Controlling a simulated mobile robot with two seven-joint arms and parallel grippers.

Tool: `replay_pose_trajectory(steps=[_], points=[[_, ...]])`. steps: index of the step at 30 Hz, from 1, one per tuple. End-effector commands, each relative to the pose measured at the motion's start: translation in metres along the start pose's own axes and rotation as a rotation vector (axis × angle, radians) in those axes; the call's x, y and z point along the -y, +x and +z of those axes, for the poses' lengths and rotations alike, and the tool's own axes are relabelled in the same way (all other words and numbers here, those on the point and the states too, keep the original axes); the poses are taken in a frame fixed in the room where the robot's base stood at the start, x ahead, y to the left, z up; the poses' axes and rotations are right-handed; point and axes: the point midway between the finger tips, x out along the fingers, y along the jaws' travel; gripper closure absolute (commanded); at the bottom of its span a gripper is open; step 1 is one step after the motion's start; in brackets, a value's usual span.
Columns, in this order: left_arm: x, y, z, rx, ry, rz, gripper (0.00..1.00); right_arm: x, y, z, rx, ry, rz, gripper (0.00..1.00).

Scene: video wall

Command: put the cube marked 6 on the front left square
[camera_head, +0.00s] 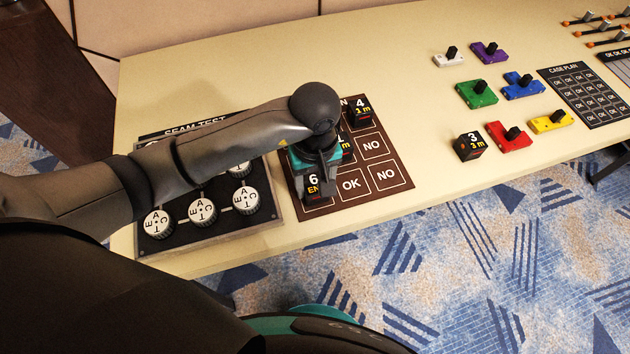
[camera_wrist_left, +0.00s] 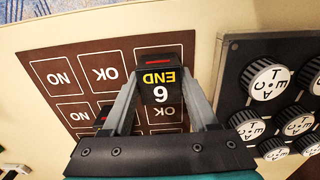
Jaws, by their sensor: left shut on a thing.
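The black cube marked 6 (camera_head: 313,187) is at the front left square of the brown board (camera_head: 408,184). My left gripper (camera_head: 316,172) is shut on it. In the left wrist view the cube (camera_wrist_left: 160,88) sits between the two fingers, with 6 and END on its face. The cube hides most of the front left square, and I cannot tell whether it touches the board or hangs just above it. The front row beside it shows OK and NO squares, both bare. My right gripper is not in view.
A cube marked 4 (camera_head: 360,112) stands on the board's back row. Another cube (camera_head: 347,148) is partly hidden behind my gripper. A cube marked 3 (camera_head: 468,147) stands right of the board. The dial panel (camera_head: 270,216) lies close on the left. Coloured switches stand further right.

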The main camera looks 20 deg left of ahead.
Motion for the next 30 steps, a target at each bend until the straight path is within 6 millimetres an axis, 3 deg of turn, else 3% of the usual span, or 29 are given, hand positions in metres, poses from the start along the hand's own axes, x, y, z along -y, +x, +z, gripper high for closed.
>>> replay_pose_trajectory(steps=[3,4,12,23,30], points=[[0.0,0.003,0.0,-0.001,0.0,0.0,0.98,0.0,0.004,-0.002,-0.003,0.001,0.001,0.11],[0.0,0.003,0.0,0.0,0.0,0.0,0.39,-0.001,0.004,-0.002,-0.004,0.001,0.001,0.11],[0.0,0.002,0.0,0.0,0.0,0.0,0.11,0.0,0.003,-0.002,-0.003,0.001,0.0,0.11],[0.0,-0.004,0.0,-0.001,0.0,0.001,0.11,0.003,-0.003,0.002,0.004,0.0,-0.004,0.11],[-0.001,-0.053,-0.002,-0.006,0.003,0.003,0.11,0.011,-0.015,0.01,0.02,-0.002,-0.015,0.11]])
